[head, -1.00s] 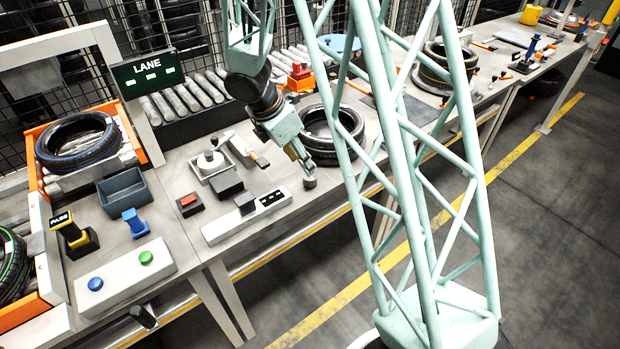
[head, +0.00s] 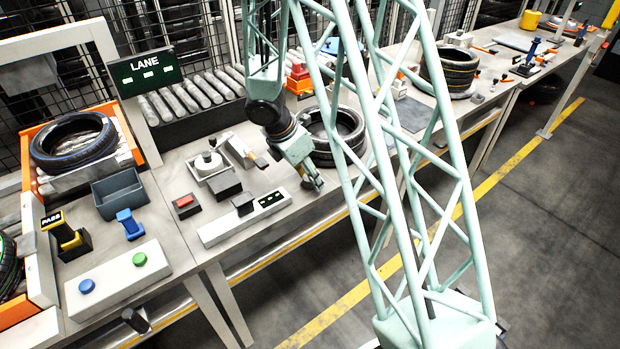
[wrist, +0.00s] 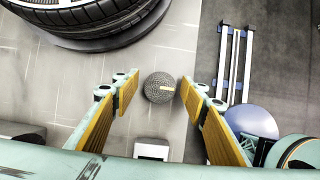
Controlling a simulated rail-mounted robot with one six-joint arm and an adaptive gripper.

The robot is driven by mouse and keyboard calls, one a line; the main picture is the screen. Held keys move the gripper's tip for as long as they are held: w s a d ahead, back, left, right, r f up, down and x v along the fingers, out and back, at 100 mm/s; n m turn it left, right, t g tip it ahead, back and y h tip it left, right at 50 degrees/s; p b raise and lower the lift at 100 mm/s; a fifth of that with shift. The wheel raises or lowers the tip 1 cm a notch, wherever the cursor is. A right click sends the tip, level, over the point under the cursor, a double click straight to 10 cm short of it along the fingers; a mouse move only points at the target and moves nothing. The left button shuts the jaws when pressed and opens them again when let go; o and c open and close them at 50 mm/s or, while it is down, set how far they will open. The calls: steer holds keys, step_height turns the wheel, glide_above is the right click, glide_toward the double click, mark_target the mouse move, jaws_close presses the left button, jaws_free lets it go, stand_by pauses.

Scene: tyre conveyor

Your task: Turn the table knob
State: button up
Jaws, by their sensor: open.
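Whether the fingertips reach down to the knob's sides I cannot tell. In the head view my gripper (head: 313,182) points down at the table's front edge and hides most or all of the knob.
A tyre (head: 336,135) lies just behind my gripper, and also fills the upper left of the wrist view (wrist: 90,20). A white switch box (head: 245,217) stands to the left on the table.

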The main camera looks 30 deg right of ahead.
steer(key=c, duration=0.8)
steer(key=shift+c, duration=0.2)
steer(key=shift+m+p, duration=0.3)
steer(key=shift+p, duration=0.1)
steer(key=m+g+p, duration=0.1)
steer(key=m+p, duration=0.2)
steer(key=m, duration=0.1)
steer(key=shift+r+g, duration=0.15)
steer(key=shift+g, duration=0.25)
steer(key=m+p, duration=0.1)
steer(key=m, duration=0.1)
steer(key=m+g+y+p, duration=0.1)
steer(key=m+p, duration=0.1)
steer(key=shift+m+g, duration=0.3)
steer(key=m+y+p, duration=0.1)
steer(key=m, duration=0.2)
steer(key=m+g+y+p, duration=0.1)
steer(key=m, duration=0.2)
steer(key=m+y, duration=0.1)
steer(key=m, duration=0.1)
steer(key=m+y+p, duration=0.1)
steer(key=m, duration=0.2)
steer(key=shift+m+g, duration=0.3)
